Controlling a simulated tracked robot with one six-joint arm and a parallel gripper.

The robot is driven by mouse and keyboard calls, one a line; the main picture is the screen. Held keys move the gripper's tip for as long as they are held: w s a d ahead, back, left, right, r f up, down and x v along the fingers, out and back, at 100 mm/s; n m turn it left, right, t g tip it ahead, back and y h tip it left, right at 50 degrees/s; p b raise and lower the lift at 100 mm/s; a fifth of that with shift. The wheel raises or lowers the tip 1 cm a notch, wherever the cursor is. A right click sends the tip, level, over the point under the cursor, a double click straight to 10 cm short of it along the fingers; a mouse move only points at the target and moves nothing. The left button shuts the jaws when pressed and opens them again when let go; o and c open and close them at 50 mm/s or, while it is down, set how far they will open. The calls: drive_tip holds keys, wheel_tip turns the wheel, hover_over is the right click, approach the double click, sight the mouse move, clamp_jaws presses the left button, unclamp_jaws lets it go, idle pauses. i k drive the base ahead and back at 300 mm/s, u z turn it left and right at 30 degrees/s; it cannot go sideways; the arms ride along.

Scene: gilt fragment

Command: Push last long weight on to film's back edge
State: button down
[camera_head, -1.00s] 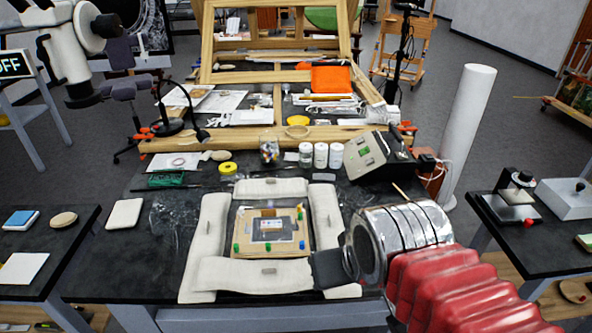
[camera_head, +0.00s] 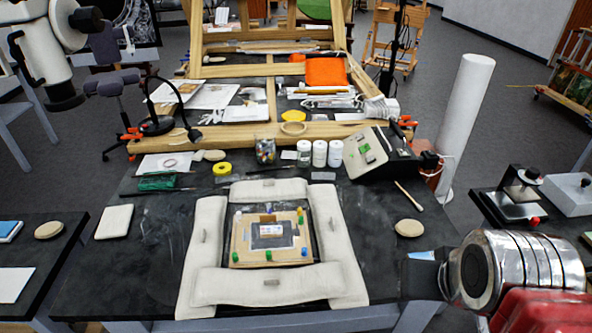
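Several long, off-white padded weights with small grey tabs lie around a small framed fragment (camera_head: 268,230) on the dark table. The back weight (camera_head: 290,188) lies along the far side, between the far ends of the left weight (camera_head: 203,240) and the right weight (camera_head: 340,245). The front weight (camera_head: 235,284) lies along the near side, its ends against the side weights. The clear film is hard to make out; its back edge cannot be told. My gripper (camera_head: 424,272) is at the right, apart from the weights. Its fingers are seen too edge-on to tell their opening.
A tan disc (camera_head: 409,228) lies behind my gripper. A grey angled device (camera_head: 375,155), white-lidded jars (camera_head: 320,153), a yellow tape roll (camera_head: 222,168) and a wooden easel (camera_head: 225,132) stand behind the weights. A white pad (camera_head: 114,221) lies left; dark table around it is mostly clear.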

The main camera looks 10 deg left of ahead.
sight(268, 190)
drive_tip(key=z, duration=0.7)
drive_tip(key=k, duration=1.15)
drive_tip(key=u, duration=1.1)
drive_tip(key=i, duration=1.25)
